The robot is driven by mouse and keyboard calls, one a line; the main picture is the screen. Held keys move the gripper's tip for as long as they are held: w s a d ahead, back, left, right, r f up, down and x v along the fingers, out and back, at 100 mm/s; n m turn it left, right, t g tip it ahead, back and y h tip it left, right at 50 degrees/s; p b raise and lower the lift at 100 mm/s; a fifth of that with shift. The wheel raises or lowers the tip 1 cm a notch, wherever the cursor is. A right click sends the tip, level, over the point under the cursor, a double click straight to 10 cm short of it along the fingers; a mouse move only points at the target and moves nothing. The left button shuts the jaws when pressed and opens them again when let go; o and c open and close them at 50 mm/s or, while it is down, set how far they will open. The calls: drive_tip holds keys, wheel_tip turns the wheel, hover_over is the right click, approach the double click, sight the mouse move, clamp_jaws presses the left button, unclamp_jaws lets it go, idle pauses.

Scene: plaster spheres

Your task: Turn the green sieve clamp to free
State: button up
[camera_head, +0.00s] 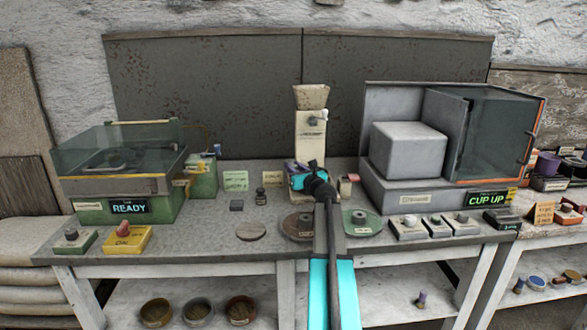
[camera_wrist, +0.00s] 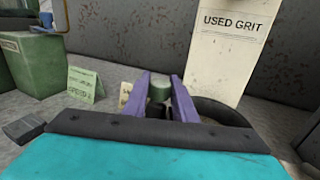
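My gripper (camera_head: 296,164), with purple fingers and a cyan body, is in front of the tall cream column near the middle of the bench. In the wrist view my gripper (camera_wrist: 159,79) has its fingers apart, with a small dull green cylinder (camera_wrist: 159,90) between them. It may be the green clamp's knob; I cannot tell whether the fingers press on it. In the head view, my gripper and arm hide this spot.
The column (camera_head: 310,125), marked USED GRIT in the wrist view (camera_wrist: 232,30), stands behind my gripper. A green glass-lidded machine (camera_head: 95,206) reading READY is left. A grey cabinet (camera_head: 378,190) reading CUP UP is right.

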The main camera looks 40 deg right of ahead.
drive_tip(key=shift+c, duration=1.1)
drive_tip(key=shift+a, duration=0.1)
drive_tip(key=shift+m+g+h+p, duration=0.3)
drive_tip(key=shift+m+h+p, duration=0.2)
drive_tip(key=shift+h, duration=0.2)
drive_tip(key=shift+m+g+h+p, duration=1.45)
drive_tip(key=shift+m+g+h, duration=0.7)
drive_tip(key=shift+h, duration=0.65)
drive_tip(key=shift+m+g+h+p, duration=0.45)
drive_tip(key=shift+m+g+h, duration=0.25)
drive_tip(key=shift+m+g, duration=0.05)
drive_tip(key=shift+w+m+g+h+p, duration=0.15)
drive_tip(key=shift+m+g+h+p, duration=0.2)
drive_tip(key=shift+m+g+h, duration=0.55)
drive_tip(key=m+g, duration=0.2)
drive_tip(key=g, duration=0.2)
drive_tip(key=m+g+h+p, duration=0.1)
drive_tip(key=m+g, duration=0.2)
drive_tip(key=g, duration=0.1)
drive_tip(key=shift+h, duration=0.3)
drive_tip(key=shift+m+g+p, duration=0.6)
drive_tip(key=shift+m+g, duration=0.7)
drive_tip(key=shift+g, duration=0.8)
drive_tip(key=shift+s+m+g, duration=0.25)
drive_tip(key=shift+m+g, duration=0.05)
drive_tip(key=shift+g, duration=0.2)
